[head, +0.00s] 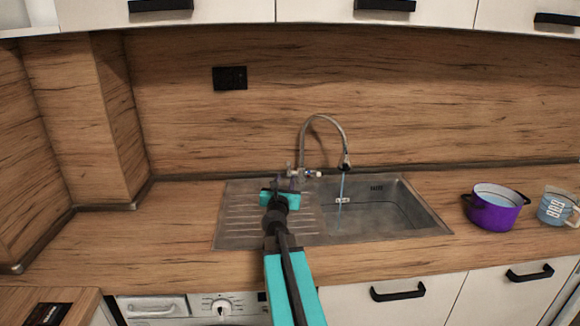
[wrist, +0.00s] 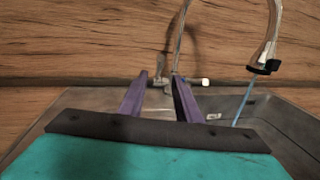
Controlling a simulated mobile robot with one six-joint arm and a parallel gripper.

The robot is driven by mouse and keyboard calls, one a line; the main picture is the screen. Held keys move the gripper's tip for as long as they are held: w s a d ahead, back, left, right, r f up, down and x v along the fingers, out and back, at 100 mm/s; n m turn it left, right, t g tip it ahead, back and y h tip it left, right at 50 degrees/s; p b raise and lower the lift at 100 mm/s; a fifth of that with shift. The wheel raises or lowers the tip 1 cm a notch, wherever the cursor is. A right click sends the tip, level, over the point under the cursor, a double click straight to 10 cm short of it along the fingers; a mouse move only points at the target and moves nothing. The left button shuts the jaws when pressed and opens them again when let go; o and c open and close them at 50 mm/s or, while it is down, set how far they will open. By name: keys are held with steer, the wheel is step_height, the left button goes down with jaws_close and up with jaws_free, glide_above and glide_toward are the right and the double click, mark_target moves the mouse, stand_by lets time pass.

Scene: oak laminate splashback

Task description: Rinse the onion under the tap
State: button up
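The tap (head: 322,120) arches over the sink basin (head: 375,215), and a thin blue stream of water (head: 341,188) falls from its spout. In the wrist view the spout (wrist: 264,66) and the stream (wrist: 242,104) are at the right. My gripper (head: 289,182) is over the right part of the drainboard, close in front of the tap's base. In the wrist view its two purple fingers (wrist: 158,82) are apart with nothing held between them. The tap's base and white-tipped lever (wrist: 204,82) show just beyond the fingertips. No onion is visible in either view.
A purple pot (head: 496,212) and a glass measuring cup (head: 555,208) stand on the counter right of the sink. The counter (head: 150,225) left of the drainboard (head: 238,225) is clear. A wooden splashback (head: 420,100) rises behind; wall cupboards hang above.

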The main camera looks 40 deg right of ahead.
mark_target(289, 167)
steer(key=shift+p+x, duration=0.95)
steer(key=shift+x, duration=5.3)
jaws_close()
